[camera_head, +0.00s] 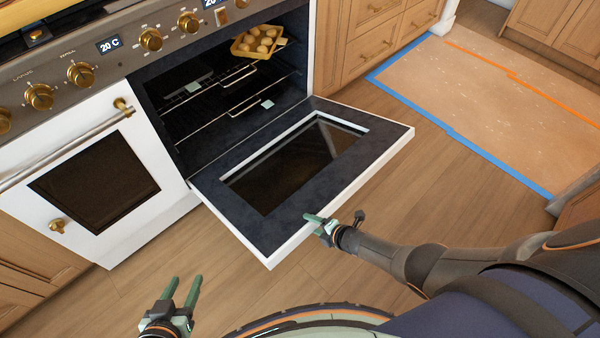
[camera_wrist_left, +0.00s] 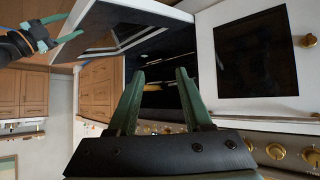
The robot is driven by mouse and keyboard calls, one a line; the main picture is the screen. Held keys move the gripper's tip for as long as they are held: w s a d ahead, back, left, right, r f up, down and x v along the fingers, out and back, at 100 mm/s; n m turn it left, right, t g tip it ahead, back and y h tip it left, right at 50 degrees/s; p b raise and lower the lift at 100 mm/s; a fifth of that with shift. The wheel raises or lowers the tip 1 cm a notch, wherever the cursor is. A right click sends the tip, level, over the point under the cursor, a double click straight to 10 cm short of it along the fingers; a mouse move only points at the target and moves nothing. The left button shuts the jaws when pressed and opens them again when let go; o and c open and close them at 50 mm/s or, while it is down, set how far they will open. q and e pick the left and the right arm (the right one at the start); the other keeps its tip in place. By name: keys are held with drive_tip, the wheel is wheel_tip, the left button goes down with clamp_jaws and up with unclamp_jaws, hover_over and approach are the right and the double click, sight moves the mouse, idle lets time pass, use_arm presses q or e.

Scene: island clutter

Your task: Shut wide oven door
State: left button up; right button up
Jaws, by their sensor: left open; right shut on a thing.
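The wide oven door (camera_head: 378,153) hangs folded down and open, with its dark inner face and glass window up, in front of the oven cavity (camera_head: 205,100). In the left wrist view the door (camera_wrist_left: 90,45) shows at upper left. My right gripper (camera_head: 310,219) is shut on the door's outer edge, near the front corner; it also shows in the left wrist view (camera_wrist_left: 76,27). My left gripper (camera_head: 187,280) is open and empty, low over the floor in front of the stove and apart from the door; its fingers (camera_wrist_left: 158,72) fill the lower middle of its wrist view.
A tray of round food (camera_head: 258,42) sits on an upper rack inside the oven. A narrower white oven door (camera_head: 100,220) with a bar handle stands shut at left. Brass knobs (camera_head: 151,40) line the panel above. The wood floor (camera_head: 400,200) right of the door is clear.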

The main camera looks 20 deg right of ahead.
sight(301, 214)
drive_tip(key=shift+w+a+r, duration=0.25)
drive_tip(key=shift+w+r, duration=0.1)
drive_tip(key=shift+r, duration=0.1)
use_arm(q)
drive_tip(key=shift+s+d+f+g, duration=0.2)
drive_tip(key=shift+s+f+g, duration=0.4)
drive_tip(key=shift+s+f, duration=0.45)
use_arm(e)
drive_tip(key=r+p, duration=0.2)
drive_tip(key=shift+w+a+p, duration=0.2)
drive_tip(key=shift+w+p, duration=0.1)
use_arm(q)
wheel_tip(301, 214, up, 6)
drive_tip(key=p, duration=0.3)
drive_tip(key=shift+w+a, duration=0.15)
drive_tip(key=shift+w, duration=0.1)
use_arm(e)
drive_tip(key=shift+w+a+r+g, duration=0.15)
drive_tip(key=shift+w+r+g, duration=0.15)
drive_tip(key=shift+r, duration=0.6)
drive_tip(key=shift+w+a+r+g, duration=0.2)
drive_tip(key=shift+w+r, duration=0.2)
drive_tip(key=shift+r, duration=0.45)
use_arm(q)
drive_tip(key=shift+r, duration=0.1)
